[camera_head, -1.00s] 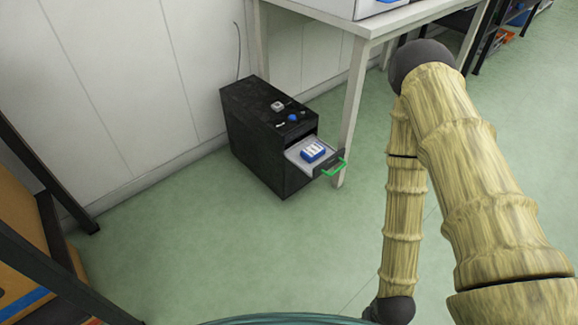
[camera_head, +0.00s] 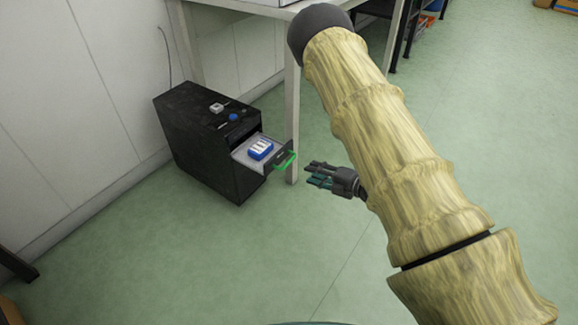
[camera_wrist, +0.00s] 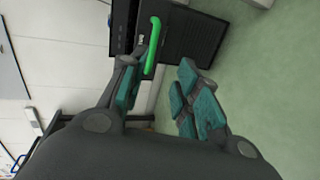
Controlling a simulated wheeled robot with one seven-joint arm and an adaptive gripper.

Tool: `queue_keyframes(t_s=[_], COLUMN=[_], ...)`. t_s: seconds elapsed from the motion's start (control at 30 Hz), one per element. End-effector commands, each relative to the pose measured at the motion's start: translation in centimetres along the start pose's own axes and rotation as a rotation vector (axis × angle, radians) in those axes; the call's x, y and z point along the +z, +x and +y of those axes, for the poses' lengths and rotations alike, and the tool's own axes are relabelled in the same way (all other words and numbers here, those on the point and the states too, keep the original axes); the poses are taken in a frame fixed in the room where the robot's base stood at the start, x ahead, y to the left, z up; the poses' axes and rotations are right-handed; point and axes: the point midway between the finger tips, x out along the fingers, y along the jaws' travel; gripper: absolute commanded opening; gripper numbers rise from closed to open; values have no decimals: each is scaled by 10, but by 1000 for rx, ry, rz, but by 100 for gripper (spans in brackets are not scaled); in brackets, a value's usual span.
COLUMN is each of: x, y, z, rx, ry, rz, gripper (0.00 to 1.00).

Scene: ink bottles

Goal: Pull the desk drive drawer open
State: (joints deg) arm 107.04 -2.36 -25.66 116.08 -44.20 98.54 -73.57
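The desk drive is a black box (camera_head: 205,150) on the floor under the edge of a table. Its drawer (camera_head: 243,156) stands partly out, with a grey tray and a blue and white block (camera_head: 260,149) inside. A green bar handle (camera_head: 285,160) is on the drawer front; it also shows in the wrist view (camera_wrist: 152,45). My gripper (camera_head: 309,173) is open and empty, just right of the handle and pointing at it. In the wrist view the handle lies ahead between the lines of the two fingers (camera_wrist: 156,72). I see no contact.
A table leg (camera_head: 291,110) stands close behind the drawer front and gripper. A small white block (camera_head: 216,107) and a blue knob-like piece (camera_head: 233,117) are on the box top. The wall is at the left. Green floor in front is clear.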

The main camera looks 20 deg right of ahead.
Motion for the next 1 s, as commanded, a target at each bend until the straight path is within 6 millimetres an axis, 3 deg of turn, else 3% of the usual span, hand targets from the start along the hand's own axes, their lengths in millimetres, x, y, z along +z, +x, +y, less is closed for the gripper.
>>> queue_keyframes(t_s=[0.27, 0.7, 1.0], x=[1, 0, -2], y=[15, 84, 108], z=[10, 10, 13], rx=[33, 32, 31], ry=[-68, -66, -64], rz=[36, 33, 33], gripper=[32, 32, 32])
